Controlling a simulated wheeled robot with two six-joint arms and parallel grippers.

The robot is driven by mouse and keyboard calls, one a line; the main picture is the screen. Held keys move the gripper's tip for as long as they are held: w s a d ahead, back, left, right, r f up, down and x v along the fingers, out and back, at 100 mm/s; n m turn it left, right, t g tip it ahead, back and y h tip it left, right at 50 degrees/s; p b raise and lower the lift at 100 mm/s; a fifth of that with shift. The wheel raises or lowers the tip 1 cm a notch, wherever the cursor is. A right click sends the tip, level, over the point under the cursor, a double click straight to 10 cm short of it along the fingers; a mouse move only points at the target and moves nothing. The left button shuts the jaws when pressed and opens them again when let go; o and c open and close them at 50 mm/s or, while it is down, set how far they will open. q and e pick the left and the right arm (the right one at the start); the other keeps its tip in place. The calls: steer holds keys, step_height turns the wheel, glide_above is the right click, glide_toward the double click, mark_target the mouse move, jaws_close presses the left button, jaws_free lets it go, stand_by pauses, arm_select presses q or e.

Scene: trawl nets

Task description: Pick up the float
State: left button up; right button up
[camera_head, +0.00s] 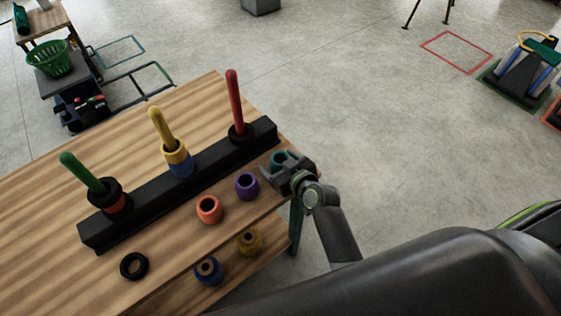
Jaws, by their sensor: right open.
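Several ring-shaped floats stand on the wooden table: an orange one (209,218), a purple one (246,194) and a teal one (274,155). A blue one (208,279) and a mustard one (250,250) sit lower, on a wooden ledge in front. A black ring (126,273) lies flat at the table's lower left. My right gripper (278,168) is open at the table's right end, with its fingers just in front of the teal float and partly hiding it. I cannot tell whether they touch. My left gripper is out of view.
A long black bar (205,187) crosses the table with green, yellow and red pegs. The green peg (83,173) bears black and red rings, the yellow peg (162,127) yellow and blue ones, the red peg (234,100) a black one. The table's left part is clear.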

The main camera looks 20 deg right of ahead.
steer(key=shift+w+a+f, duration=0.15)
steer(key=shift+w, duration=0.25)
steer(key=shift+c, duration=0.3)
steer(key=c, duration=1)
step_height(320, 180, up, 10)
steer(key=shift+p, duration=0.4)
